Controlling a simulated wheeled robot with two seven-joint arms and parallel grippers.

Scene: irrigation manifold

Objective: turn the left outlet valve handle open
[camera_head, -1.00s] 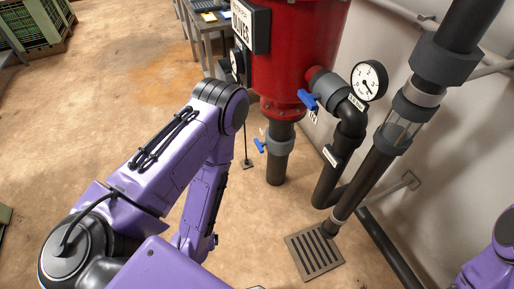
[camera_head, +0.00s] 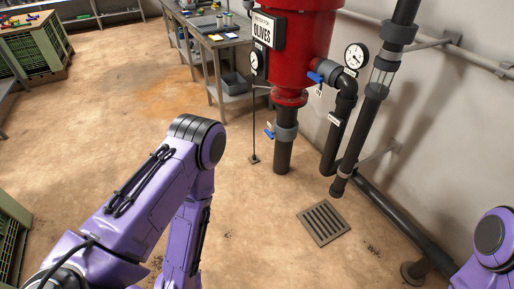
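A red tank (camera_head: 300,50) with an "OLIVES" sign (camera_head: 265,29) stands at the upper middle. A blue valve handle (camera_head: 316,77) is on the pipe at the tank's right side, beside a small tag. A second blue handle (camera_head: 269,132) is on the grey fitting (camera_head: 285,134) below the tank. I cannot tell which of these, if either, is the left outlet valve. My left arm rises from the lower left, its elbow below and left of the tank, apart from both handles. My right arm shows only at the lower right edge. Neither gripper is in view.
Dark pipes (camera_head: 359,141) and a round gauge (camera_head: 355,57) stand right of the tank along the wall. A floor grate (camera_head: 323,222) lies below them. A metal table (camera_head: 215,42) stands behind left, a green crate (camera_head: 36,46) at upper left. The middle floor is clear.

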